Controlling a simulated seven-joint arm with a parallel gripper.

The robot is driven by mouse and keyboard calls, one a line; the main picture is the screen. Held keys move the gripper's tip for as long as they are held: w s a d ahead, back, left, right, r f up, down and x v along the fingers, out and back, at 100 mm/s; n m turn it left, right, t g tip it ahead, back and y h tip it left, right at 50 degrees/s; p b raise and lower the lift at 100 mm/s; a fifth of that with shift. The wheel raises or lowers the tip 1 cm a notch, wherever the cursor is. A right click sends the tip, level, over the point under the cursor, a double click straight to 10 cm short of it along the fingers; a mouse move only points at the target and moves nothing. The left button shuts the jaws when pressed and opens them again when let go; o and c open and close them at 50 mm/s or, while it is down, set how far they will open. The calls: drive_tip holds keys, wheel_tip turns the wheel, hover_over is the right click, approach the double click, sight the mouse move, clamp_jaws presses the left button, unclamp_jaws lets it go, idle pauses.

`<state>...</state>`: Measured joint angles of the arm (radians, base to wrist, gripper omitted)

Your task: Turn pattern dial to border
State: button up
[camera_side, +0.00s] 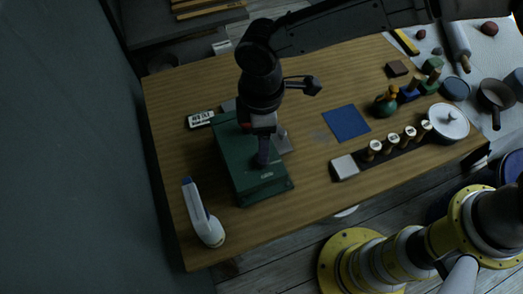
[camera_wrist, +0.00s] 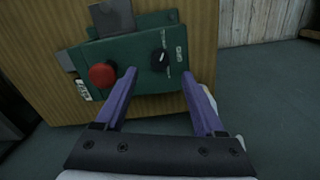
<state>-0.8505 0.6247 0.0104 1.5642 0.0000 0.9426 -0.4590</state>
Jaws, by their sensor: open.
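A green box (camera_side: 250,178) stands on the wooden table, left of the middle in the side view. In the wrist view, the front of the green box (camera_wrist: 145,80) carries a round red button (camera_wrist: 102,74) on the left and a small black dial (camera_wrist: 159,60) on the right. The dial has a white mark, and small labels I cannot read are beside it. My gripper (camera_wrist: 159,73) is open, with the dial appearing between its two purple fingertips and no finger visibly touching it. In the side view my gripper (camera_side: 263,158) is over the box, partly hiding it.
Table between is mostly clear.

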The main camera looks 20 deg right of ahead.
wheel_tip(320, 180, down, 6)
drive_tip(key=shift+r, duration=0.1)
idle(0.4)
clamp_jaws()
